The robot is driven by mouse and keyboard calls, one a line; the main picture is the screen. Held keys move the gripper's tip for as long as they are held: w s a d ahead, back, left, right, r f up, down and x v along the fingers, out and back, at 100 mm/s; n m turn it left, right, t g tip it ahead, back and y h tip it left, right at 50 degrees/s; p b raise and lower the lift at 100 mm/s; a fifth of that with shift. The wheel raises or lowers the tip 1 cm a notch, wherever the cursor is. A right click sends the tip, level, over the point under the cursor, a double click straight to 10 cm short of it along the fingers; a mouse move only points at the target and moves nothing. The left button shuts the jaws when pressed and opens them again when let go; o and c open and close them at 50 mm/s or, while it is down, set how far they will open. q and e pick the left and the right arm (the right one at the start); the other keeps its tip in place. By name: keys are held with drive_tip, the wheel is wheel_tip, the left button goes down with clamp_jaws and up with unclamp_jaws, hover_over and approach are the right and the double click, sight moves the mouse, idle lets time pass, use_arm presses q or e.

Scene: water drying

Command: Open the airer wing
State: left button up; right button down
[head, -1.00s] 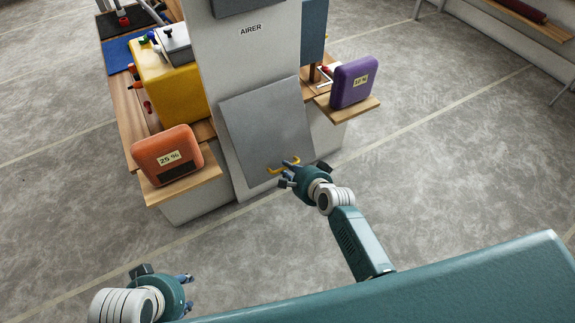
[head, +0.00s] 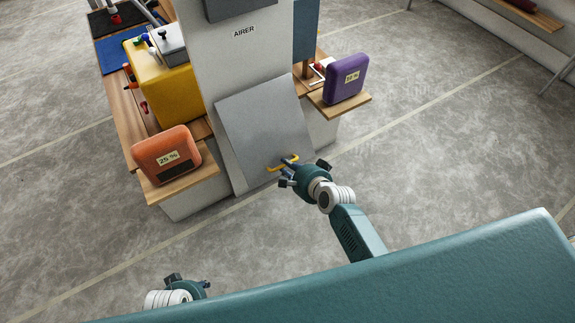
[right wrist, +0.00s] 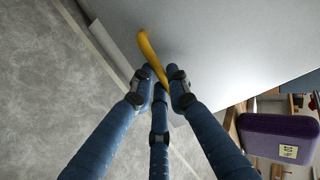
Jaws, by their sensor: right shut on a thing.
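The airer wing (head: 262,125) is a flat grey panel on the front of the white column marked AIRER (head: 243,31). It slants, and its lower edge seems to stand out from the column. Its yellow handle (head: 273,168) is near the lower edge and also crosses the right wrist view (right wrist: 150,55). My right gripper (head: 289,168) is shut on the handle, with its blue fingers (right wrist: 160,85) around the bar. My left gripper (head: 204,284) is low in the head view, away from the panel, and its fingers are too small to judge.
An orange case (head: 166,154) marked 25 % sits on a wooden shelf left of the panel. A purple case (head: 345,79) sits on a shelf to the right. A yellow container (head: 165,88) stands behind the orange case. The grey floor in front is clear.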

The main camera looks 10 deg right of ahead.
drive_tip(key=shift+w+r, duration=0.4)
drive_tip(key=shift+r, duration=0.15)
drive_tip(key=c, duration=1.7)
unclamp_jaws()
drive_tip(key=shift+s, duration=0.1)
drive_tip(key=v, duration=1.2)
drive_tip(key=shift+s+f, duration=0.25)
drive_tip(key=shift+f, duration=0.15)
